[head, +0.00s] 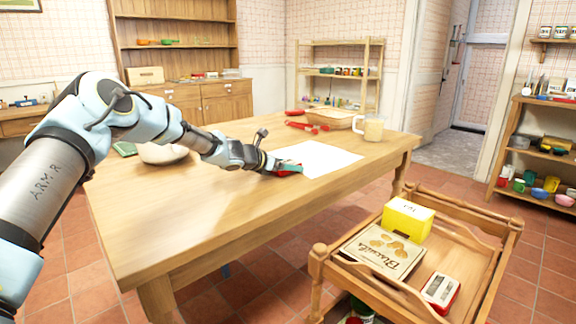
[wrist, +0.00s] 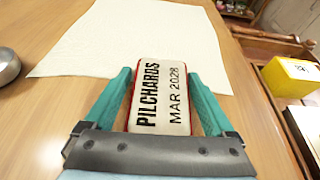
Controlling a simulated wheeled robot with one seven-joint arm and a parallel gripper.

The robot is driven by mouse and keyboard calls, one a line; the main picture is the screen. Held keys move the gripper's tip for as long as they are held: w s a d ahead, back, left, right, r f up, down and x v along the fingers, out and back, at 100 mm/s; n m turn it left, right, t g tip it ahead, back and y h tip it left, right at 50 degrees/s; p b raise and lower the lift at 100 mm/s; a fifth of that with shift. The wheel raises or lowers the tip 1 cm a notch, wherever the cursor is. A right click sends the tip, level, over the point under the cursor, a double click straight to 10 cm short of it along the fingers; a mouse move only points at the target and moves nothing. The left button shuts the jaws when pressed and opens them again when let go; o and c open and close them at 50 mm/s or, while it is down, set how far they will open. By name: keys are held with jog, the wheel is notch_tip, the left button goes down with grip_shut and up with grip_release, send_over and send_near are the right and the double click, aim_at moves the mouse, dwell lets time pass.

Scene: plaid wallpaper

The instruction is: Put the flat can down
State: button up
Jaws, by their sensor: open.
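The flat can (wrist: 162,98) has a white top reading "PILCHARDS MAR 2028" and a red rim. It lies on the wooden table (head: 190,215), at the near edge of a white sheet (head: 318,158). In the head view only a red bit of the can (head: 287,170) shows beside my fingers. My gripper (wrist: 160,75) is open, with one teal finger on each side of the can and narrow gaps showing. In the head view my gripper (head: 290,167) is low at the table top.
A wooden trolley (head: 465,262) at the right holds a yellow box (head: 407,219), a biscuits box (head: 383,252) and a red-and-white tin (head: 441,292). A mug (head: 370,128), a basket (head: 333,119) and a pale bowl (head: 162,153) stand on the table. The table's front is clear.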

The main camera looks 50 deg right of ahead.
jog(key=shift+f, duration=0.25)
jog(key=shift+r, duration=0.15)
jog(key=v, duration=0.8)
jog(key=r+b+v, duration=0.1)
jog(key=v, duration=0.3)
